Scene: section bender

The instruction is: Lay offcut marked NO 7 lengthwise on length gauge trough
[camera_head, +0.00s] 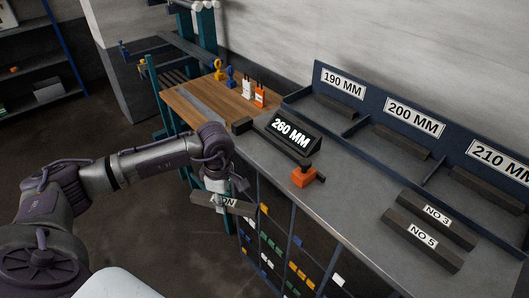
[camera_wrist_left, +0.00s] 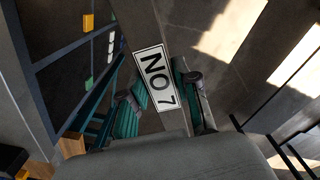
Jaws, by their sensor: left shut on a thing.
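The offcut marked NO 7 (camera_head: 240,207) is a dark grey bar with a white label. My left gripper (camera_head: 220,200) is shut on it and holds it in the air in front of the bench's front edge. In the left wrist view the bar (camera_wrist_left: 154,78) runs between the teal finger pads of the gripper (camera_wrist_left: 158,104), with its NO 7 label readable. On the bench a black length gauge (camera_head: 290,135) shows 260 MM. My right gripper is out of view.
Offcuts NO 3 (camera_head: 436,217) and NO 5 (camera_head: 422,240) lie on the grey bench (camera_head: 350,195) at the right. Behind them a blue rack (camera_head: 357,110) has bays labelled 190, 200 and 210 MM.

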